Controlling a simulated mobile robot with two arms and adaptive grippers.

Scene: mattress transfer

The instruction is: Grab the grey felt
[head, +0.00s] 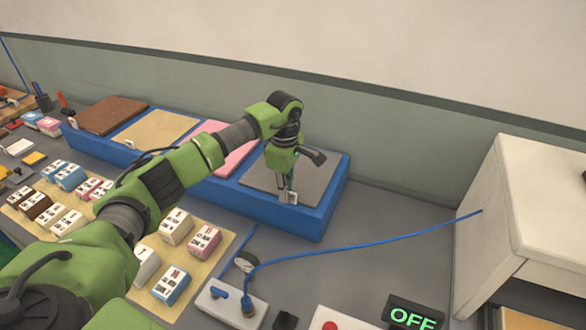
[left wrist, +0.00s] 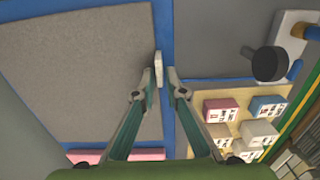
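The grey felt (head: 318,183) lies flat in the right-end section of the long blue tray (head: 270,210). In the left wrist view the felt (left wrist: 75,70) fills the upper left, with a small white tag (left wrist: 158,68) at its edge by the blue rim. My left gripper (head: 290,186) is over the felt's front edge near the tag. In the left wrist view its fingertips (left wrist: 161,76) are a small gap apart, on either side of the tag's lower end. I cannot tell whether they touch it. My right gripper is not in view.
Brown, tan and pink sheets lie in the tray's other sections. Several small labelled boxes (head: 176,226) stand on a tan board in front. A gauge (head: 246,262) with a blue hose is at the front.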

